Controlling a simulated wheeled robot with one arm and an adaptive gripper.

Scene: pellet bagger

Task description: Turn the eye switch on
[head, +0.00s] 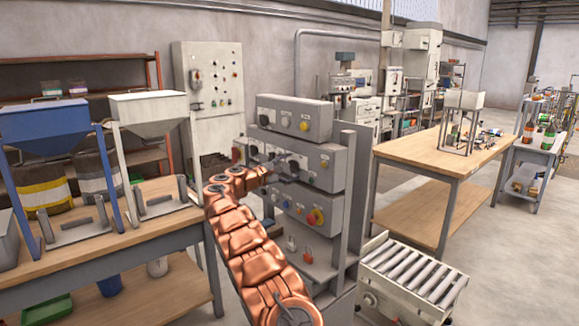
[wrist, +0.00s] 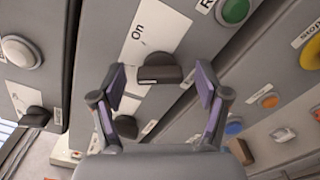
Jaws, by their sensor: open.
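A dark rotary switch knob (wrist: 160,70) sits on a white plate marked "On" (wrist: 145,30) in the wrist view; its bar lies roughly level in the picture and the word is above it. I cannot read a name that tells whether this is the eye switch. My gripper (wrist: 160,80) is open, with one finger on each side of the knob; whether they touch it I cannot tell. In the head view my gripper (head: 270,160) is at the front of the grey control box stack (head: 325,165), and the arm partly hides that front.
Other dark knobs (wrist: 36,117) (wrist: 125,126) are close by. A green button (wrist: 234,12), a white button (wrist: 19,50) and an orange button (wrist: 270,101) are around them. A roller conveyor (head: 415,275) stands right of the stack, a hopper bench (head: 150,235) left.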

